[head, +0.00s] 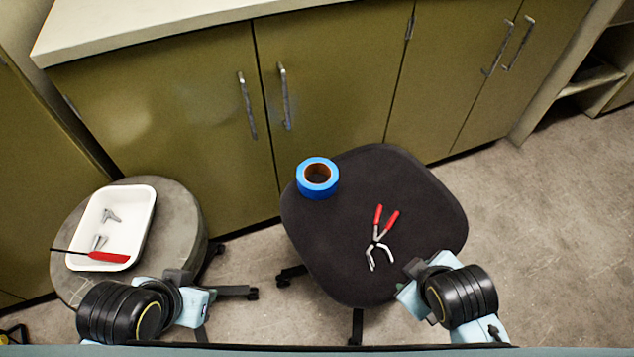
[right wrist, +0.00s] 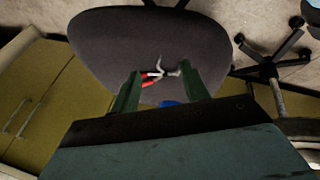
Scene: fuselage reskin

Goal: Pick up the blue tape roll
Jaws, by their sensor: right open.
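The blue tape roll (head: 302,184) lies flat near the back left edge of the dark chair seat (head: 330,240), its brown core facing up. In the right wrist view only a small blue piece of the roll (right wrist: 172,103) shows above my gripper body, which hides the rest. My right gripper (head: 411,277) is at the seat's front right edge, apart from the roll. Its two fingers (right wrist: 160,71) stand apart in the right wrist view with nothing held between them. My left gripper (head: 184,288) is at the front of the round stool, far from the roll; its jaws are unclear.
Red-handled pliers (head: 376,242) lie on the seat between the roll and my right gripper. A white tray (head: 145,215) with metal pieces and a red-handled tool (head: 108,257) sits on the round stool (head: 182,235). Olive cabinets (head: 340,90) stand close behind the chair.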

